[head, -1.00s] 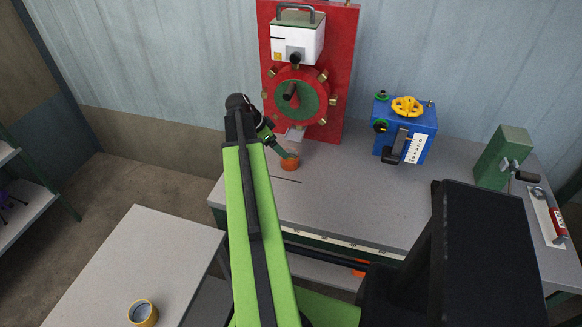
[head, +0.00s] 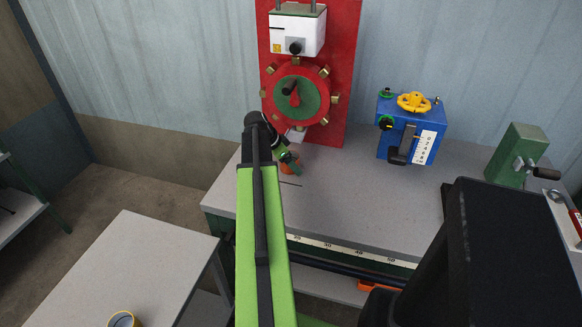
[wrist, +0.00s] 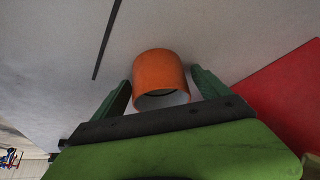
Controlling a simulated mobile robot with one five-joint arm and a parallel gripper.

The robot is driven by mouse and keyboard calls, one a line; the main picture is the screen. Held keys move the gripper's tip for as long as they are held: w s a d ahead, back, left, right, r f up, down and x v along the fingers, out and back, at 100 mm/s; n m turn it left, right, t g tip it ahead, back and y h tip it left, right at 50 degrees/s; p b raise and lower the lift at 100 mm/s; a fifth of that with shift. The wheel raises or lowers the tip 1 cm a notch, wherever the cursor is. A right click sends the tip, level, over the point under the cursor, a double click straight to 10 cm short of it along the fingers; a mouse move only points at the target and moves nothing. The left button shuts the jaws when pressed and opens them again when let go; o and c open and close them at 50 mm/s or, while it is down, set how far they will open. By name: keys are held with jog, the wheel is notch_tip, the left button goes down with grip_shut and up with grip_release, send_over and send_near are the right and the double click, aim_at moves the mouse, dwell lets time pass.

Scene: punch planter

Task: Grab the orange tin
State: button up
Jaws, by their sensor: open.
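The orange tin (wrist: 160,72) stands on the grey bench top in the wrist view, between the two green fingers of my gripper (wrist: 160,92). The fingers are open, one to each side, with a visible gap on both sides of the tin. In the head view only part of the orange tin (head: 285,169) shows, because my gripper (head: 292,162) covers much of it. The tin is just in front of the red panel.
A red panel (head: 345,75) with a round dial stands behind the tin. A blue box (head: 415,112) with a yellow wheel and a green block (head: 518,150) stand farther right on the bench (head: 370,200). A yellow ring (head: 123,319) lies on the left table.

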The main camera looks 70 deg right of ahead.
jog(key=c, duration=1.7)
jog(key=shift+r+p, duration=0.8)
jog(key=shift+w+a+r, duration=0.1)
jog(key=shift+w+a, duration=0.1)
jog(key=shift+a, duration=0.05)
jog(key=w+a, duration=1)
jog(key=a, duration=0.1)
jog(key=w+a, duration=0.9)
jog(key=a, duration=0.2)
jog(key=w+a, duration=1)
jog(key=a, duration=0.1)
jog(key=shift+w, duration=0.3)
jog(key=shift+c, duration=0.2)
